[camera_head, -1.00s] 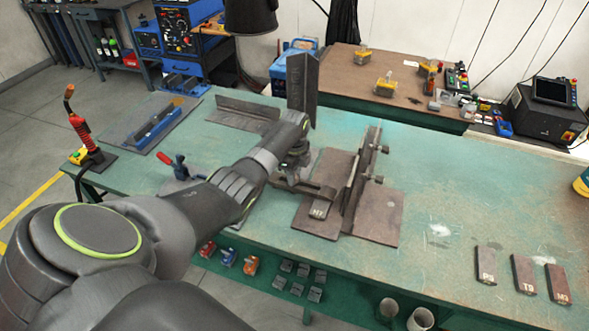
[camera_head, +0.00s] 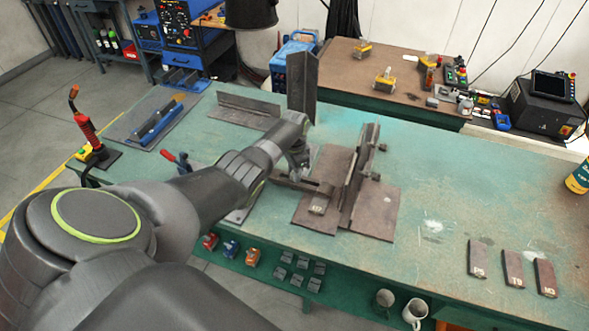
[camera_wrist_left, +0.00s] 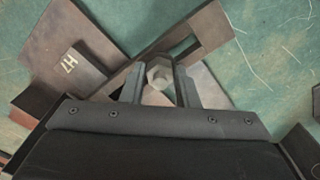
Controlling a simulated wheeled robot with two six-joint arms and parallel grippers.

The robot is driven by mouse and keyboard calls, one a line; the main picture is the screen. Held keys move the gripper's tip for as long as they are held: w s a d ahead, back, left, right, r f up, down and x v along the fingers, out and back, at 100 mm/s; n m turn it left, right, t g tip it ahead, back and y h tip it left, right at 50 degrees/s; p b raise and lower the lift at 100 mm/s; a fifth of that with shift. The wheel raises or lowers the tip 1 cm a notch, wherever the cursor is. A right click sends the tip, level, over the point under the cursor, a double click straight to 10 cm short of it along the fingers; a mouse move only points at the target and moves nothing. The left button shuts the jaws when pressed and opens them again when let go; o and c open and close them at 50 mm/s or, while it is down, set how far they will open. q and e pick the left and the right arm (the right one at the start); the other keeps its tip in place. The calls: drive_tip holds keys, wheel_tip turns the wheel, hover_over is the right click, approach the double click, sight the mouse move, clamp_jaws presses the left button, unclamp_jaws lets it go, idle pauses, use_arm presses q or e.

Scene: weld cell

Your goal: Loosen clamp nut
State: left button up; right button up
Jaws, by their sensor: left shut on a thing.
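The clamp nut (camera_wrist_left: 158,74) is a pale hexagonal nut in the left wrist view, between the two dark fingers of my left gripper (camera_wrist_left: 161,88). The gripper is shut on its sides. The nut sits at a slotted steel clamp bar (camera_wrist_left: 200,32). In the head view my left gripper (camera_head: 299,172) points down at the clamp bar (camera_head: 288,182), and the nut itself is hidden there. The bar's right end lies by a small block marked H7 (camera_head: 319,203), which also shows in the left wrist view (camera_wrist_left: 70,58). My right gripper is not in view.
An upright steel plate (camera_head: 357,180) stands on a flat base plate (camera_head: 378,213) right of the clamp. A tall angle piece (camera_head: 302,88) stands behind my wrist. Labelled plates (camera_head: 512,268) lie front right. The green table (camera_head: 450,170) is mostly clear on the right.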

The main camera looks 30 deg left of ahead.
use_arm(q)
drive_tip(key=n, duration=0.3)
drive_tip(key=shift+r+n+p, duration=0.15)
drive_tip(key=shift+n+p, duration=0.25)
drive_tip(key=n, duration=0.4)
drive_tip(key=shift+n+p, duration=0.3)
drive_tip(key=shift+p, duration=0.05)
drive_tip(key=n, duration=0.4)
drive_tip(key=shift+p, duration=0.3)
drive_tip(key=n, duration=0.7)
drive_tip(key=shift+n+p, duration=0.3)
drive_tip(key=n, duration=0.3)
drive_tip(key=shift+n, duration=0.3)
drive_tip(key=n, duration=0.3)
drive_tip(key=shift+n, duration=2.2)
